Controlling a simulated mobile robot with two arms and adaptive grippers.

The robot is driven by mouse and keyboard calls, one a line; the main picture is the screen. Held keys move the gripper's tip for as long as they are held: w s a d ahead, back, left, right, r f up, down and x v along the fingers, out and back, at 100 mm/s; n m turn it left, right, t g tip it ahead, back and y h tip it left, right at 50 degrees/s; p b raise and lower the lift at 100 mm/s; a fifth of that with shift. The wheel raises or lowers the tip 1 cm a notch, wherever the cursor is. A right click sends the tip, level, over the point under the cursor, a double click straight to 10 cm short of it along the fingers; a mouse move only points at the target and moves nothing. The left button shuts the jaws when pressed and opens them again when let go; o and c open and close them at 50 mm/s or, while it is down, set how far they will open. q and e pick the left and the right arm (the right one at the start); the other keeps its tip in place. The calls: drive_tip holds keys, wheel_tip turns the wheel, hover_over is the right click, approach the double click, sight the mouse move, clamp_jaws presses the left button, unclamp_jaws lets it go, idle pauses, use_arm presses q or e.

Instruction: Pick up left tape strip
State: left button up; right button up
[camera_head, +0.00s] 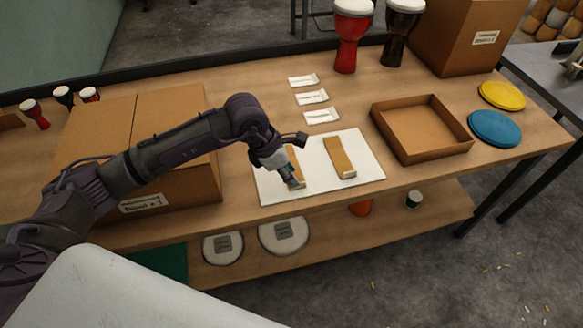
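A white mat (370,151) lies on the workbench with two tan tape strips on it. The left tape strip (296,164) is partly hidden behind my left gripper. The right tape strip (340,157) lies in full view, with a pale end at its near side. My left gripper (296,184) points down over the near end of the left strip. Its fingers are small and dark, so I cannot tell whether they are open, or touching the strip. My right gripper is not in view.
A closed cardboard box (137,129) stands at left under my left arm. An open shallow cardboard box (421,126) is right of the mat. Blue (495,128) and yellow (502,95) discs lie at right. A red drum (348,42) stands behind.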

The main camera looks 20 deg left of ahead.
use_arm(q)
drive_tip(key=x, duration=0.4)
drive_tip(key=shift+d+f+p, duration=0.1)
drive_tip(key=shift+f+p, duration=0.05)
drive_tip(key=shift+p, duration=0.25)
clamp_jaws()
